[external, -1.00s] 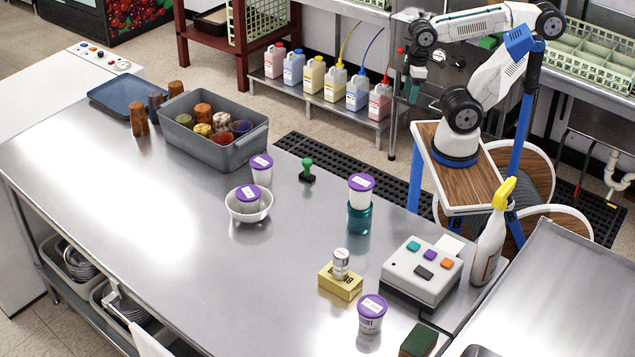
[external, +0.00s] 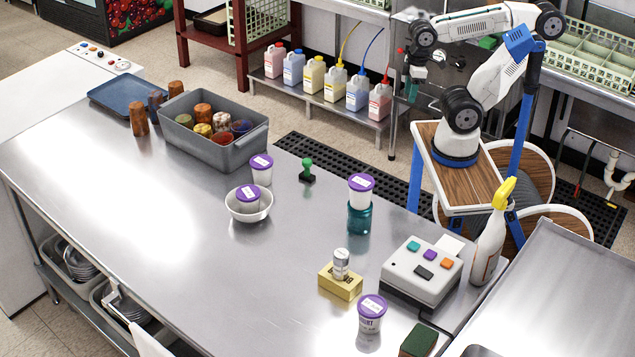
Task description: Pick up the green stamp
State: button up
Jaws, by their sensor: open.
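The green stamp (external: 307,168) stands upright on the steel counter (external: 215,285), near its far edge. It has a green knob handle and a dark base. My gripper (external: 412,88) hangs from the arm at the upper right, beyond the counter's far edge. It is open and away from the stamp, to its upper right. Its fingertips are small and hard to make out against the dark background.
A grey bin (external: 212,140) of cups stands left of the stamp. A purple-lidded tub (external: 261,168) is close on its left. Another tub on a teal cup (external: 359,218) stands to its right. The counter in front of the stamp is clear.

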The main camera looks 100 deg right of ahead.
jog(key=m+t+y, duration=0.6)
jog(key=m+y, duration=0.6)
jog(key=m, duration=1.2)
send_over(305, 182)
jog(key=s+d, duration=0.4)
jog(key=d, duration=0.2)
notch_tip(305, 182, down, 17)
jog(key=shift+w+d+r, duration=0.1)
jog(key=shift+w, duration=0.05)
jog(key=shift+m+h, duration=0.3)
jog(key=x, duration=0.7)
jog(key=shift+w+a, duration=0.1)
jog(key=shift+a, duration=0.3)
